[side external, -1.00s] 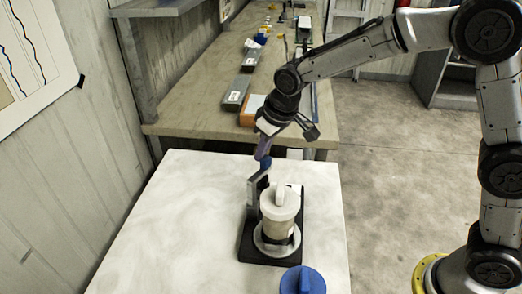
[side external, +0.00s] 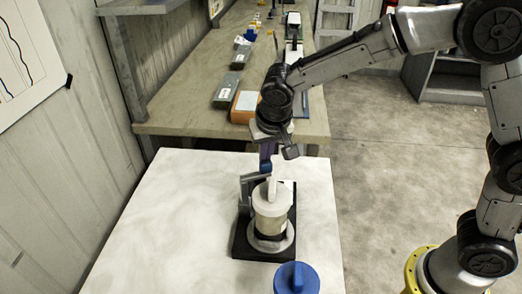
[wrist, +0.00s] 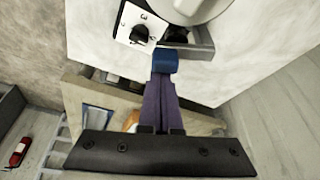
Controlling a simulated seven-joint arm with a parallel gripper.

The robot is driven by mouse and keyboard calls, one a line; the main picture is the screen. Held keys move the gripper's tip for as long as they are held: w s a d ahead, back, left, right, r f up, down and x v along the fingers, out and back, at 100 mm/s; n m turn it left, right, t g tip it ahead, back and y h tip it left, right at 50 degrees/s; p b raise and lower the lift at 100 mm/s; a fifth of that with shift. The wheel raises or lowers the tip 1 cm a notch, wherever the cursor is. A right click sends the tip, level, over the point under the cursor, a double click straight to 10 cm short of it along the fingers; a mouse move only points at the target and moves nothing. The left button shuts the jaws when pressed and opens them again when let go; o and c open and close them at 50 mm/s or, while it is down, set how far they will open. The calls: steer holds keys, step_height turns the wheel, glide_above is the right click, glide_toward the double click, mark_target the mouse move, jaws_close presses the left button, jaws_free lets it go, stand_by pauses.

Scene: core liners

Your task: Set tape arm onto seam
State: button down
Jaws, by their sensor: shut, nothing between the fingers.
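A pale cylindrical core liner (side external: 270,220) with a white handled cap (side external: 270,197) stands upright on a round plate on a black base (side external: 243,243). A grey arm (side external: 247,190), which looks like the tape arm, rises at the left of the liner and has a bar near the cap's height. The seam cannot be made out. My gripper (side external: 266,167) is shut and empty, its blue fingertips pointing down just behind the cap, by the grey bar. In the wrist view the fingertips (wrist: 165,62) are close to a grey bracket (wrist: 200,52); contact cannot be told.
A dial panel with a black knob (wrist: 140,35) sits beside the bracket. A blue cap (side external: 296,280) lies at the white table's front. The white table (side external: 170,225) is clear to the left. A workbench (side external: 185,120) with boxes stands behind.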

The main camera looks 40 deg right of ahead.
steer(key=m, duration=0.1)
steer(key=s+m, duration=0.1)
steer(key=shift+s+a+m+h, duration=0.2)
steer(key=shift+m+h, duration=0.2)
steer(key=shift+s+a, duration=0.1)
steer(key=shift+s, duration=0.1)
steer(key=shift+s, duration=0.15)
step_height(320, 180, up, 10)
steer(key=shift+w+d+f, duration=0.2)
steer(key=shift+w+f, duration=0.05)
steer(key=shift+w, duration=0.1)
stand_by(0.6)
